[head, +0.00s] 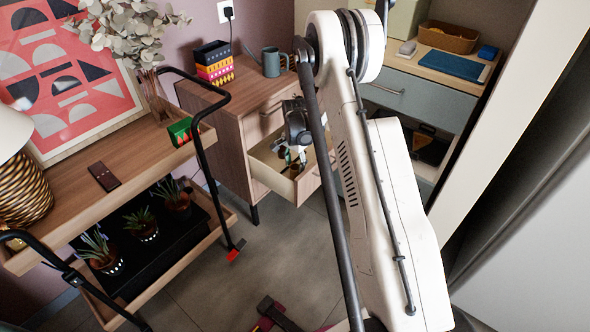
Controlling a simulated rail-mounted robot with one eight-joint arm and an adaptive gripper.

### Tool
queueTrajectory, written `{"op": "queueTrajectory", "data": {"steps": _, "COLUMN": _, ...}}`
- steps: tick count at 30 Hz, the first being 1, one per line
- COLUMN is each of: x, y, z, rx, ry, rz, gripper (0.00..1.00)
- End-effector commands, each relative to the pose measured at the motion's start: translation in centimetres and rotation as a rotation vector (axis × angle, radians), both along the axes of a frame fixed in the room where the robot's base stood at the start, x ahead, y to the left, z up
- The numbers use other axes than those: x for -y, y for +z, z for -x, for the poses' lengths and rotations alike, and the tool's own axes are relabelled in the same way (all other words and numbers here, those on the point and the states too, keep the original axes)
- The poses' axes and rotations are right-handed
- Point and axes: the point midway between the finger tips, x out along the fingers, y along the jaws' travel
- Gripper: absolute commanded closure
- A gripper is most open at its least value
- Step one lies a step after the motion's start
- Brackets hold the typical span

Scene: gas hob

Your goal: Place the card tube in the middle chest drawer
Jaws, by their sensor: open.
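The wooden chest (225,128) stands at the back centre. Its top drawer (270,107) is closed, and the drawer below it (262,174) is pulled out. Small dark items, perhaps sunglasses, lie in the open drawer; my arm hides part of it. My gripper (291,157) is over the open drawer, pointing down, with its fingers apart. The fingers are small and partly mixed with the items behind them, so contact cannot be told. I cannot pick out a card tube with certainty in this view.
A trolley (128,190) with plants stands at the left. A grey-fronted cabinet (417,97) is at the back right. A dark-headed tool (278,313) lies on the floor. The floor before the chest is clear.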

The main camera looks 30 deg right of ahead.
Motion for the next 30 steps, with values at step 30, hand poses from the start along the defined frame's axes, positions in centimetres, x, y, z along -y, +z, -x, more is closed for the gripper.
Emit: {"op": "queueTrajectory", "data": {"steps": 30, "x": -5.7, "y": 21.9, "z": 3.5, "rx": 0.128, "ry": 0.259, "rz": 0.048, "gripper": 0.59}}
